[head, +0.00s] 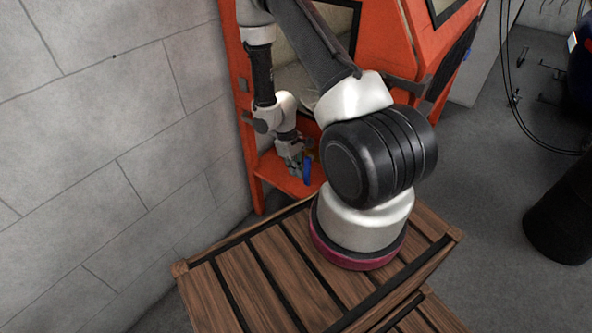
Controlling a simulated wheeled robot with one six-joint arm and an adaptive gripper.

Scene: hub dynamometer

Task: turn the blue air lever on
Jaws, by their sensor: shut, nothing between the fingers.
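The blue air lever (307,168) is a small blue bar, roughly upright, low on the orange machine (362,58) beside the grey wall. My gripper (297,170) is at the lever's left side, pointing down, and looks shut with nothing in it. The two are very close; I cannot tell whether they touch. The lever's mounting and the valve behind it are mostly hidden by my gripper and arm.
The grey block wall (110,110) stands close on the left of the machine. A wooden slatted surface (270,275) is in front, under my arm's base. A black drum (562,220) and hanging cables (515,90) are at the right. Grey floor (480,200) is open between.

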